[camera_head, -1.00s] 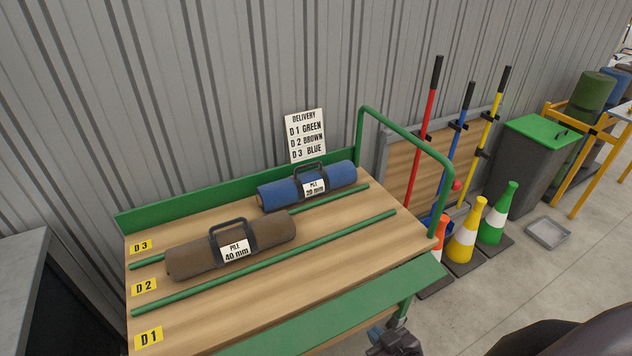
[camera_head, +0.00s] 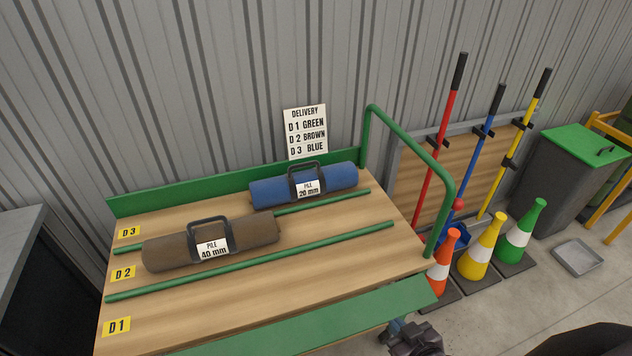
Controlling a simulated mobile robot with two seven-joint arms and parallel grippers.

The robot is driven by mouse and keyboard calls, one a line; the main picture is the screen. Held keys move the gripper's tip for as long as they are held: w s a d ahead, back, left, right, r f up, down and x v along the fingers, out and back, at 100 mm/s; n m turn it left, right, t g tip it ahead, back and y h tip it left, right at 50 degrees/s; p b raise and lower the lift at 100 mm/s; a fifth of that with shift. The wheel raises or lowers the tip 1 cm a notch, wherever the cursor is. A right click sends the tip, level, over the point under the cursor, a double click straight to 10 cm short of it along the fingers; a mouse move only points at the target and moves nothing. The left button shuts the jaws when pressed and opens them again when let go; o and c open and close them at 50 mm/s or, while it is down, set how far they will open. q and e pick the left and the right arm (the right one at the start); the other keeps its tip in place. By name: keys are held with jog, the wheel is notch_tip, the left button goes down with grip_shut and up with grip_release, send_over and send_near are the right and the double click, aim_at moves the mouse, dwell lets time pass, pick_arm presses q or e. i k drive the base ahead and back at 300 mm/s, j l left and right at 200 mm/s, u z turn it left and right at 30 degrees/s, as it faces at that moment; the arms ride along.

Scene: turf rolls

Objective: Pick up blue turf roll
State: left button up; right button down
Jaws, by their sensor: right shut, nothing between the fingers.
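The blue turf roll (camera_head: 335,182) lies in the back lane, D3, of the wooden cart deck. It has a dark carry handle and a white label reading "PILE 20 mm". A brown turf roll (camera_head: 165,250) labelled "PILE 40 mm" lies in the D2 lane in front of it and to the left. The D1 lane is bare. My right gripper (camera_head: 416,340) shows at the bottom edge, partly cut off, below the cart's front right corner. It is shut and empty, well apart from both rolls. My left gripper is not in view.
The cart deck (camera_head: 230,305) has green divider bars and a green hoop rail (camera_head: 447,180) at its right end. A delivery sign (camera_head: 307,132) stands behind. Orange, yellow (camera_head: 482,247) and green cones and long-handled tools stand to the right, near a grey bin (camera_head: 565,180).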

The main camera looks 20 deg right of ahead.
aim_at(290, 187)
jog(key=i+l, duration=0.1)
jog(key=l, duration=0.75)
jog(key=i+l, duration=0.1)
jog(key=l, duration=0.25)
jog(key=i+l, duration=0.1)
jog(key=l, duration=0.25)
jog(key=i+l, duration=0.1)
jog(key=l, duration=0.2)
jog(key=i+l, duration=0.2)
